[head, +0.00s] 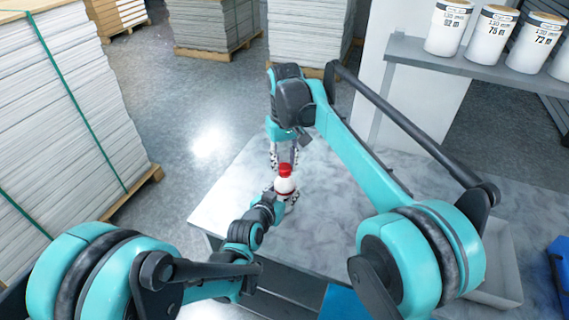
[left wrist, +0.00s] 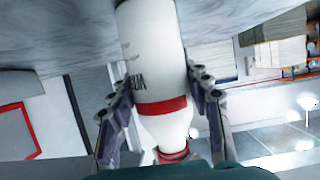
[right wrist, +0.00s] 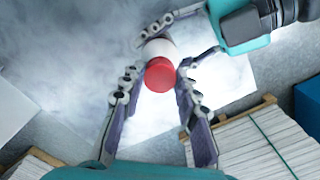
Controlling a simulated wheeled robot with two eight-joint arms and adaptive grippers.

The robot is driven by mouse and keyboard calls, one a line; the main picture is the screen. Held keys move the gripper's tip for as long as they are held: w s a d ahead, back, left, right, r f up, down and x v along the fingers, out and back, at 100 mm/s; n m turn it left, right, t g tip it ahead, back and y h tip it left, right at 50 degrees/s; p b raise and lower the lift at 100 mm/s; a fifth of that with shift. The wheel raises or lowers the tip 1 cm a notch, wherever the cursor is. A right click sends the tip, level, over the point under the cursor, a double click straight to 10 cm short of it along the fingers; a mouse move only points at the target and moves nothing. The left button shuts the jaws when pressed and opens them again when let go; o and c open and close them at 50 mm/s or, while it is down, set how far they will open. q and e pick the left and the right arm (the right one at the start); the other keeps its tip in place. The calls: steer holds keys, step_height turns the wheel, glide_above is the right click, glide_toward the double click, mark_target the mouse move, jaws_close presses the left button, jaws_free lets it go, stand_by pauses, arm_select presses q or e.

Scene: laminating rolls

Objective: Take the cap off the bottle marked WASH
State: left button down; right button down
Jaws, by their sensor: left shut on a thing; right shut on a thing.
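A white bottle (head: 285,186) with a red cap (head: 285,169) is over the pale table, cap up. The left wrist view shows the bottle's body (left wrist: 155,45) with a red band and dark letters, partly hidden; I cannot read WASH on it. My left gripper (left wrist: 165,78) is shut on the bottle's body, a finger on each side. My right gripper (right wrist: 154,82) is shut on the red cap (right wrist: 159,75), its fingers at either side of it. In the head view my right gripper (head: 284,158) comes in from beyond the bottle.
The table (head: 235,195) is bare around the bottle. A shelf (head: 440,62) with several white tubs (head: 490,35) stands at the upper right. A grey tray (head: 500,265) is at the right. Paper stacks (head: 65,110) on pallets stand at the left and back.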

steer(key=n, duration=0.7)
steer(key=shift+n, duration=0.3)
steer(key=n, duration=0.4)
steer(key=shift+n, duration=0.3)
steer(key=n, duration=1)
steer(key=shift+r, duration=0.3)
steer(key=shift+r, duration=0.9)
